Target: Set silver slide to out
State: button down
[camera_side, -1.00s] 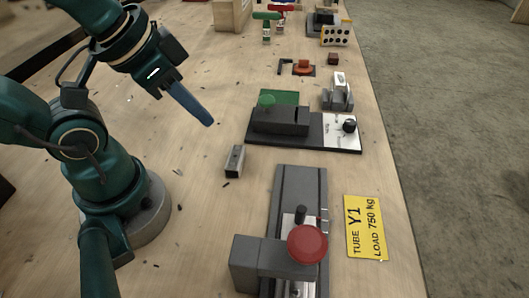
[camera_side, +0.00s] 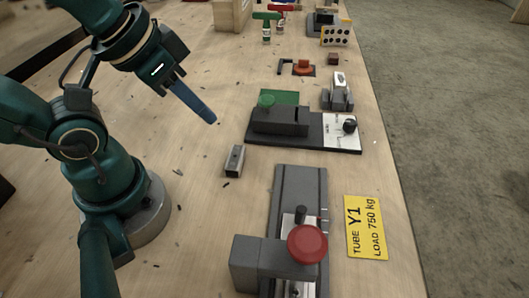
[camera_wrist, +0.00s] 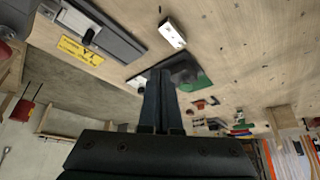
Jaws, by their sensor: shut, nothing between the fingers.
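The silver slide (camera_side: 287,222) is a bright metal strip in a dark grey channel (camera_side: 300,182) in the near part of the bench. A black upright peg (camera_side: 301,214) stands on it, beside a red round knob (camera_side: 307,243) on a grey block. Part of the strip is hidden under the block and knob. In the wrist view the channel (camera_wrist: 118,38) shows at upper left, with the peg (camera_wrist: 88,37). My gripper (camera_side: 211,120) is shut and empty, above the bench, up and left of the slide and well apart from it. Its fingers (camera_wrist: 158,82) also show in the wrist view.
A loose silver tube (camera_side: 234,160) lies between my gripper and the channel. A dark fixture (camera_side: 280,122) with a green knob, white plate and black knob stands behind. A yellow card (camera_side: 366,228) lies right of the channel. Bare bench lies left of the channel.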

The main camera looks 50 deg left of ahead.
jog(key=c, duration=0.9)
grip_release()
jog(key=shift+o, duration=0.7)
jog(key=shift+w+d+r+m, duration=0.2)
jog(key=shift+w+r+m, duration=0.6)
jog(key=shift+r, duration=0.2)
jog(key=m+g, duration=0.4)
jog(key=m, duration=0.4)
send_near(302, 208)
jog(key=w+a, duration=0.3)
jog(key=shift+m+g, duration=0.8)
jog(key=d+f, duration=0.1)
jog(key=s+d+f, duration=0.1)
jog(key=f, duration=0.1)
jog(key=d+f, duration=0.1)
jog(key=f, duration=0.1)
jog(key=shift+s+f, duration=0.2)
jog(key=shift+s, duration=0.1)
jog(key=shift+f, duration=2.4)
jog(key=shift+c, duration=0.4)
